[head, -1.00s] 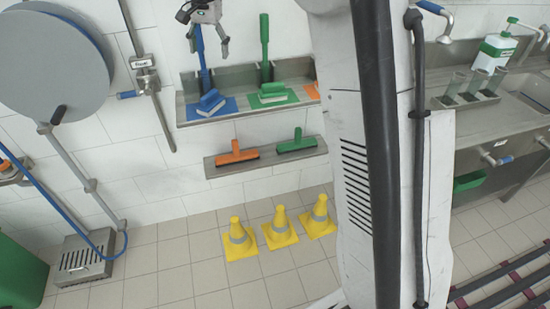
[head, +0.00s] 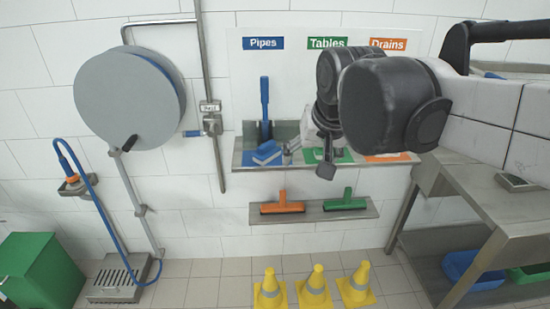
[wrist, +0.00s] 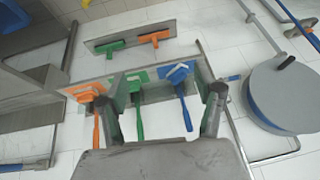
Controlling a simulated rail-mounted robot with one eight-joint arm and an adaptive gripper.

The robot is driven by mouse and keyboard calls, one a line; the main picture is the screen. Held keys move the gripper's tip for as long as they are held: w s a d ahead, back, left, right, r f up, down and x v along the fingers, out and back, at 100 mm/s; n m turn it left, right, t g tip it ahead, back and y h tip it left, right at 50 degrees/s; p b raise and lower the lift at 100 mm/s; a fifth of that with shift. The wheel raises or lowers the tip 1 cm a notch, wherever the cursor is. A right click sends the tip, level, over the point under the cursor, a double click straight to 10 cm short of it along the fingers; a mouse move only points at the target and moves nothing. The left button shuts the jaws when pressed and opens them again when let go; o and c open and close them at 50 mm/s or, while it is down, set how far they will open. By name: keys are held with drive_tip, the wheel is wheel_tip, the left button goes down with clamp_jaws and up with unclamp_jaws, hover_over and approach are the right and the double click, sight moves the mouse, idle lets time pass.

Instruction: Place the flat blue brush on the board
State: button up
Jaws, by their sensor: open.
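The blue brush (head: 267,152) has a flat blue head with a pale underside, lying on the blue patch of the upper wall shelf. A blue upright handle (head: 264,100) rises behind it; I cannot tell whether they join. In the wrist view the blue head (wrist: 179,73) and handle (wrist: 187,114) appear between the fingers, closer to the right one. The white board (head: 238,85) on the wall behind the shelf bears Pipes, Tables and Drains labels. My gripper (head: 307,160) is open and empty, right of the blue brush head. My arm hides much of the board.
Green (wrist: 138,78) and orange (wrist: 88,93) brushes stand beside the blue one. A lower shelf (head: 232,217) holds orange (head: 283,206) and green (head: 346,203) squeegees. A hose reel (head: 130,97) and wall pipe (head: 211,95) are left. Yellow cones (head: 314,290) stand on the floor below.

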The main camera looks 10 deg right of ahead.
drive_tip(key=s+f+n+t, duration=0.1)
drive_tip(key=s+f+n, duration=0.1)
drive_tip(key=s+f, duration=0.6)
drive_tip(key=s, duration=0.3)
drive_tip(key=shift+t, duration=0.3)
wheel_tip(320, 180, down, 6)
drive_tip(key=b, duration=0.6)
